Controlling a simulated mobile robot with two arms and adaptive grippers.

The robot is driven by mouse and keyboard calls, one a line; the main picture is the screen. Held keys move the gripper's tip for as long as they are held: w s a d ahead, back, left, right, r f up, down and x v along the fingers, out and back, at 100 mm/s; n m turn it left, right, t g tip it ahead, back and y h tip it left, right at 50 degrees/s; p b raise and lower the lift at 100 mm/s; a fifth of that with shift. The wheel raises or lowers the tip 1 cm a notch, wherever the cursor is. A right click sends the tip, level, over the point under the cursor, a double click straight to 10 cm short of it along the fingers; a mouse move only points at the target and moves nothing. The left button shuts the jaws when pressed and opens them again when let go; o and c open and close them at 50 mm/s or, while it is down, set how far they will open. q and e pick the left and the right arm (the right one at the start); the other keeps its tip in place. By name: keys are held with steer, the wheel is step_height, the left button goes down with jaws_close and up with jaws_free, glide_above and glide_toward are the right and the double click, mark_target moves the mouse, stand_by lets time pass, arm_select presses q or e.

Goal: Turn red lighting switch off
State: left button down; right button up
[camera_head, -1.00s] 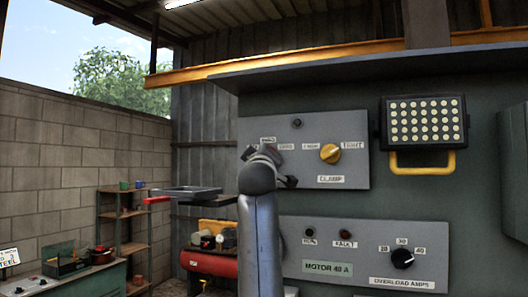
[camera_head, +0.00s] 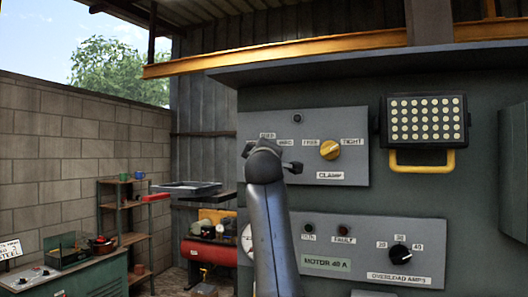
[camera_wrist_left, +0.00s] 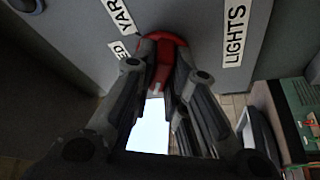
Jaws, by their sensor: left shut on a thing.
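The red switch (camera_wrist_left: 163,48) shows in the left wrist view on a grey panel, between labels reading "YARD" and "LIGHTS" and another label ending in "ED". My left gripper (camera_wrist_left: 164,82) is shut on the red switch, with its fingers on both sides of the handle. In the head view my left gripper (camera_head: 268,156) is at the left part of the upper grey panel (camera_head: 355,118). My wrist hides the switch there. My right gripper is in neither view.
A yellow clamp knob (camera_head: 330,150) is right of my gripper on the same panel. A floodlight (camera_head: 425,120) with a yellow handle is further right. Below is a motor panel (camera_head: 375,232) with a black overload knob (camera_head: 401,256). A shelf (camera_head: 122,215) stands at left.

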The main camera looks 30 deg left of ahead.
arm_select(q)
steer(key=c, duration=1.4)
jaws_free()
steer(key=shift+a, duration=0.1)
steer(key=shift+c, duration=0.2)
steer(key=v, duration=1.2)
steer(key=shift+w+f, duration=0.1)
